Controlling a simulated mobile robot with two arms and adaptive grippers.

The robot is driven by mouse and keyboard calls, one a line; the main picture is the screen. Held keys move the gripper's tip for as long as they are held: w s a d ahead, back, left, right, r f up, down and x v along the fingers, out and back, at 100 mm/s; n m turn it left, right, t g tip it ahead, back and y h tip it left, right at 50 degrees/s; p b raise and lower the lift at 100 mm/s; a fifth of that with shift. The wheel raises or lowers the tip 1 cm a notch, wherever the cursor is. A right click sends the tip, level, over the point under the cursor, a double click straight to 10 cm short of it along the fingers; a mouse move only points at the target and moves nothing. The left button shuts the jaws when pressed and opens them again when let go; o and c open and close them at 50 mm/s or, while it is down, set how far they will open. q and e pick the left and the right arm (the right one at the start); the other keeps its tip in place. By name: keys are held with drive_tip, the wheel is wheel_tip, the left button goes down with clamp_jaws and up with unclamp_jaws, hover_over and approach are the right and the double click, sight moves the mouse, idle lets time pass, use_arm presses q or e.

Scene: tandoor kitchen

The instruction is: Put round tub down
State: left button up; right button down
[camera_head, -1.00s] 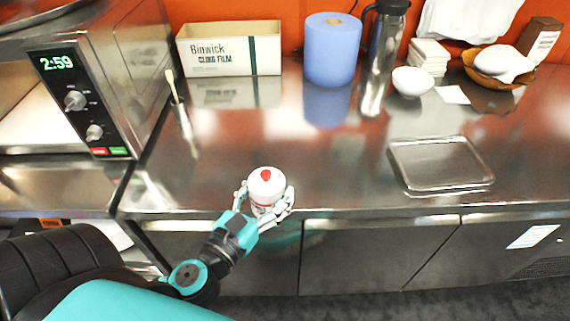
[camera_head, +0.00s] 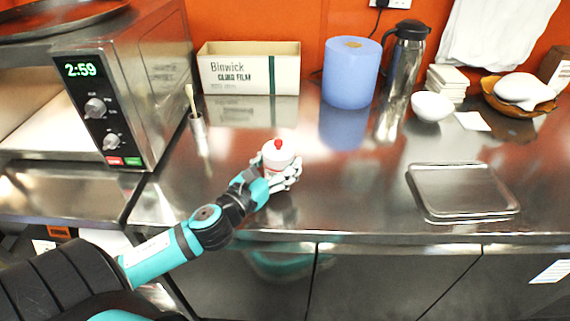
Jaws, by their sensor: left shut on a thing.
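The round tub (camera_head: 278,153) is white with a red mark on its lid. My left gripper (camera_head: 279,176) is shut around its sides, with fingers on both sides of it. The tub is upright over the steel counter (camera_head: 345,195), in from the front edge. I cannot tell whether its base touches the counter, since the fingers hide its lower part. My right gripper is not in view.
A microwave (camera_head: 110,105) stands at the left. Behind are a cling film box (camera_head: 235,75), a blue roll (camera_head: 350,80), a steel flask (camera_head: 402,65) and a white bowl (camera_head: 431,106). A steel tray (camera_head: 420,207) lies to the right. The counter between is clear.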

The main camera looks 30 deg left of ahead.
use_arm(q)
drive_tip(key=w, duration=0.2)
drive_tip(key=shift+w+a+f, duration=0.1)
drive_tip(key=shift+w+a, duration=0.15)
drive_tip(key=shift+w, duration=0.15)
drive_tip(key=shift+w+f, duration=0.1)
drive_tip(key=shift+w, duration=0.1)
wheel_tip(320, 180, down, 4)
drive_tip(key=shift+r+b, duration=0.25)
drive_tip(key=shift+b, duration=0.05)
drive_tip(key=o, duration=0.9)
drive_tip(key=shift+f, duration=0.15)
drive_tip(key=o, duration=0.6)
drive_tip(key=shift+c, duration=0.2)
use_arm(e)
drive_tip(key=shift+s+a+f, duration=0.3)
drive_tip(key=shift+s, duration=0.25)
